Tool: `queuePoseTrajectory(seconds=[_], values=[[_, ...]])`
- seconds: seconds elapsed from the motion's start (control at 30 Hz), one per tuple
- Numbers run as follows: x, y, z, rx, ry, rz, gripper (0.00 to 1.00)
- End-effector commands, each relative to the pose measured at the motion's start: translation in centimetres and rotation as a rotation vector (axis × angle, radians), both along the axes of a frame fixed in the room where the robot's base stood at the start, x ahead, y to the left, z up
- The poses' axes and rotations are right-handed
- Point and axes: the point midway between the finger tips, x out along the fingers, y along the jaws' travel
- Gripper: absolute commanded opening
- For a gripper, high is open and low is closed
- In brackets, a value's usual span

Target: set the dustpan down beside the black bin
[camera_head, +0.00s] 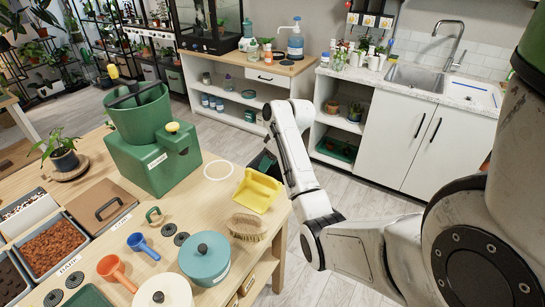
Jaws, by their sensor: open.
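The yellow dustpan (257,190) lies on the wooden workbench close to its right edge, just behind a bristle brush. A dark, bin-like thing (264,163) shows low down beyond the bench edge, partly hidden by my arm; I take it for the black bin, but cannot make out its full shape. My white arm reaches up and away to the right of the dustpan, apart from it. No gripper fingers show; the arm's end is hidden or out of sight.
A white ring (218,170) lies left of the dustpan. Grey floor (345,185) is open between bench and sink cabinets (425,140).

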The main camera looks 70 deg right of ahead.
Motion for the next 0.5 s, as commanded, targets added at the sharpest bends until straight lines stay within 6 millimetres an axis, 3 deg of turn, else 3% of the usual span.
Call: queuePoseTrajectory(seconds=[0.2, 0.5], values=[[-1.0, -0.1, 2.4, -0.002, -0.001, 0.0, 0.47], [-1.3, -0.1, 2.9, 0.001, 0.001, 0.001, 0.47]])
